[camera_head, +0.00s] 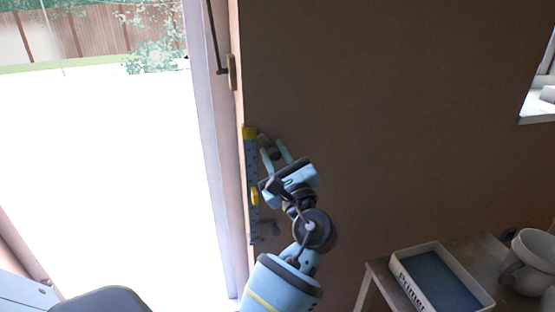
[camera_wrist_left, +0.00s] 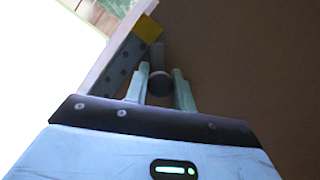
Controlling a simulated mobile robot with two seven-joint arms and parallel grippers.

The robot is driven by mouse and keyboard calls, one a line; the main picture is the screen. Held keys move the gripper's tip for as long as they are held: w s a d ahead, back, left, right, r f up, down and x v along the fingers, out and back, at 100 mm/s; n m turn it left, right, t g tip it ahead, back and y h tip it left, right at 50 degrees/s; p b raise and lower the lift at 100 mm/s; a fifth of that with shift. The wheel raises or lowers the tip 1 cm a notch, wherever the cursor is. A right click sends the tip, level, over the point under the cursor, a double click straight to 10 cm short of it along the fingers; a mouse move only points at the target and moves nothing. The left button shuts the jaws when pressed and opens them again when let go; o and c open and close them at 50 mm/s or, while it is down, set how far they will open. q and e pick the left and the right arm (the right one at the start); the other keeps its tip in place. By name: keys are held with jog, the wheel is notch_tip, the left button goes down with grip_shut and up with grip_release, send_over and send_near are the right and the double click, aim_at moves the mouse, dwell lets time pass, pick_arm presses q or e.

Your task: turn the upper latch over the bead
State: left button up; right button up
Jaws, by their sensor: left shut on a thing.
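A blue-grey strip with holes and yellow pieces (camera_head: 252,165), which looks like the bead's fixture, runs upright along the wall corner by the opening. It also shows in the wrist view (camera_wrist_left: 122,62), with a yellow block at its top. My left gripper (camera_head: 275,154) is at the strip's upper right. Its pale green fingers (camera_wrist_left: 160,88) are shut on the dark round knob (camera_wrist_left: 160,82) of the upper latch. A short grey bar (camera_wrist_left: 157,54) extends above the knob, beside the strip; whether it crosses the bead I cannot tell. My right gripper is out of view.
A dark lower latch (camera_head: 270,230) is near the strip's foot. At lower right, a tray marked "Primer" (camera_head: 402,279) and a pale mug (camera_head: 533,262) stand on a bench. The brown wall right of the strip is mostly clear. A bright opening is on the left.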

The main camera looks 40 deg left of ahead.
pick_arm(q)
jog(key=n+g, duration=0.1)
jog(key=n, duration=0.1)
jog(key=shift+n+g, duration=0.3)
jog(key=shift+n, duration=0.1)
jog(key=n+g+b, duration=0.1)
jog(key=n, duration=0.2)
jog(key=shift+r, duration=0.1)
jog(key=n+g, duration=0.1)
jog(key=n, duration=0.2)
jog(key=n+g, duration=0.1)
jog(key=n, duration=0.1)
jog(key=shift+n+h, duration=0.4)
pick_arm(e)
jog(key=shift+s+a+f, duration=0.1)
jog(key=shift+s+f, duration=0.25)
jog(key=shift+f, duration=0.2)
pick_arm(q)
jog(key=o, duration=1)
